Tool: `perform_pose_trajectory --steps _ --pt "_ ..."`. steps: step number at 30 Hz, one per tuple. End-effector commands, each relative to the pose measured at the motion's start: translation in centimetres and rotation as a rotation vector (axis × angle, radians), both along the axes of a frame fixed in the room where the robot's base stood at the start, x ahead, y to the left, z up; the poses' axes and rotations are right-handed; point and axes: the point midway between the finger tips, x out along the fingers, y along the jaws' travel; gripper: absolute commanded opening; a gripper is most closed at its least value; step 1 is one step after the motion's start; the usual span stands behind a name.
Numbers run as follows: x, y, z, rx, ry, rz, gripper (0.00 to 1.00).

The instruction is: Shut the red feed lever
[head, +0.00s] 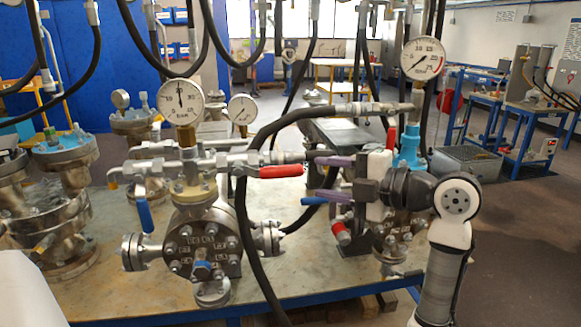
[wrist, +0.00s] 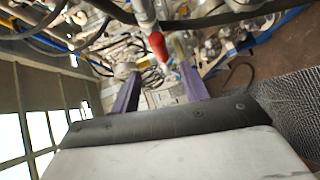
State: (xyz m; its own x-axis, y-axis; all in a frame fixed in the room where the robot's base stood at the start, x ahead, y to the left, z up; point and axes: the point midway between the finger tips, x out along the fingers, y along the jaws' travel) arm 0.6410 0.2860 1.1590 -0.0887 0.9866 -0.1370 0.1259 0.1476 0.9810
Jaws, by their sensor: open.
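A red lever (head: 282,171) lies nearly level on the pipework of the middle flanged vessel (head: 203,240) in the head view. My gripper (head: 312,180) is just right of its end, with two purple fingers pointing left, open and apart. In the wrist view a red lever (wrist: 158,45) shows beyond and between the spread fingertips (wrist: 160,72), with nothing held. It looks like the same lever, though I cannot be sure. Whether a finger touches it is unclear. Another red lever (head: 391,138) stands upright behind my gripper, by a blue fitting.
A blue lever (head: 144,214) hangs on the vessel's left. A black hose (head: 243,210) arches close in front of the red lever's left end. Gauges (head: 180,102) stand above the pipes. More vessels (head: 62,190) crowd the left. The bench front (head: 110,295) is bare.

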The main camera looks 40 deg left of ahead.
Motion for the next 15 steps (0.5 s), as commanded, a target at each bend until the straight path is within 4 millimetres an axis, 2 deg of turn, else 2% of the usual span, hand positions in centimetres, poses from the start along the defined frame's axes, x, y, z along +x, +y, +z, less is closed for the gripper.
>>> perform_pose_trajectory --steps 1,9,15 --pt "-0.2 1.2 0.1 -0.001 0.004 0.006 0.45" --pt "-0.7 6.8 -0.6 -0.002 0.004 0.003 0.45" --pt "-0.8 9.4 -1.1 -0.001 0.002 0.001 0.45"
